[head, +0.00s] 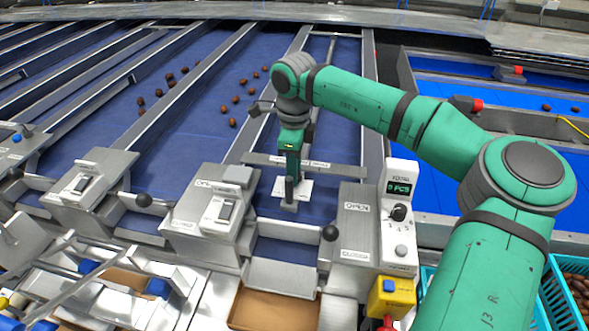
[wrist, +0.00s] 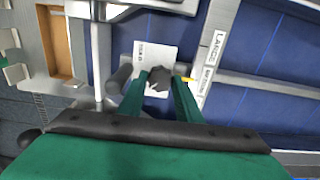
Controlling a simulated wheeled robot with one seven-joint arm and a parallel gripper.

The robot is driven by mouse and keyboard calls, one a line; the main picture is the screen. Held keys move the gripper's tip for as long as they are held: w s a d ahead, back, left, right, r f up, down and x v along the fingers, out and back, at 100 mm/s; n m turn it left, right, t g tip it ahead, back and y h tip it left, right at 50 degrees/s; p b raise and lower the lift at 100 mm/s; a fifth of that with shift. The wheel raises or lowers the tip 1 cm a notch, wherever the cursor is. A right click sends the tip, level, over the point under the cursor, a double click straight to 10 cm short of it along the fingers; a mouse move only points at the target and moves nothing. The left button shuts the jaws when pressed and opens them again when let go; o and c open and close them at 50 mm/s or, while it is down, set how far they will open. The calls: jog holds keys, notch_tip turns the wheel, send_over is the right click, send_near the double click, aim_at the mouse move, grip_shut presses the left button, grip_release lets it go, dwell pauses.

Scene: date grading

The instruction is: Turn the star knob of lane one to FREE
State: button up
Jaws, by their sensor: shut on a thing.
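In the wrist view the dark star knob (wrist: 158,78) sits in front of a white label plate (wrist: 150,52) whose small print I cannot read. My gripper (wrist: 160,82) has its two green fingers on either side of the knob and is shut on it. In the head view my gripper (head: 291,178) points down at the white plate (head: 304,189) over the right-hand blue lane. The knob is hidden there or too small to make out. I cannot tell which mark the knob points to.
A grey crossbar (head: 335,167) runs beside my gripper; in the wrist view a bar label (wrist: 211,55) reads LARGE. Steel gate boxes (head: 205,207) with black ball levers stand in front. A control box (head: 399,215) with display stands right. Dates lie on the neighbouring lane.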

jog(key=shift+w+r, duration=0.1)
jog(key=shift+r, duration=0.05)
jog(key=o, duration=1)
jog(key=shift+o, duration=0.2)
